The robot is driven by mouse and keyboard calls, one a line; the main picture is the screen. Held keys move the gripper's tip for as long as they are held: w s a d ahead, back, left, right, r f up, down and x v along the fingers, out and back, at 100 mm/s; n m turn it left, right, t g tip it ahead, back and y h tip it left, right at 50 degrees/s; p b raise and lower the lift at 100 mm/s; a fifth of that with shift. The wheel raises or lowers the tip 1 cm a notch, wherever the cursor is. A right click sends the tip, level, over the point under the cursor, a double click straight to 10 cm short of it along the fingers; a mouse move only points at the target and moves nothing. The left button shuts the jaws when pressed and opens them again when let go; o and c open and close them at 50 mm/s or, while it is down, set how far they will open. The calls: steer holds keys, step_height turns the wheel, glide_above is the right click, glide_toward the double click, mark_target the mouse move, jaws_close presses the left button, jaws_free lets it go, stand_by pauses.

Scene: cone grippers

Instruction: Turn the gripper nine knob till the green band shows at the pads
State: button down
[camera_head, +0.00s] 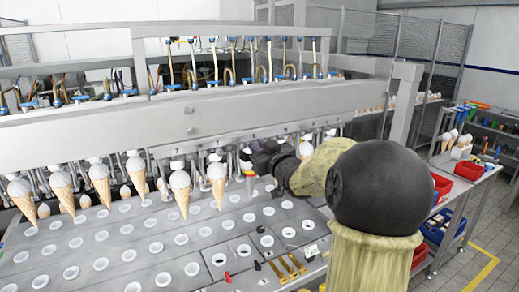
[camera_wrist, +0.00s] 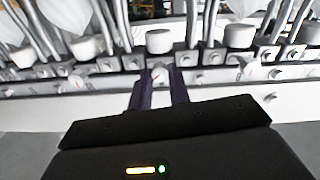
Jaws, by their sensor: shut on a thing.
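My gripper (camera_head: 256,158) reaches to the front of the row of cone grippers, under the long grey beam. A white round part (camera_wrist: 159,41) sits just above that knob. I see no green band. The pads are too small to make out, and I cannot read a number.
Several ice-cream cones (camera_head: 180,190) hang from the row to the left. Below is a grey plate (camera_head: 215,240) with white-rimmed holes; small tools (camera_head: 285,268) lie near its front. A side bench with a red bin (camera_head: 468,171) stands right.

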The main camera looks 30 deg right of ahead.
steer(key=shift+n+b, duration=1.7)
steer(key=c, duration=1.3)
jaws_free()
steer(key=shift+s, duration=0.1)
steer(key=s+b, duration=0.3)
steer(key=s, duration=1.4)
steer(key=shift+d, duration=0.15)
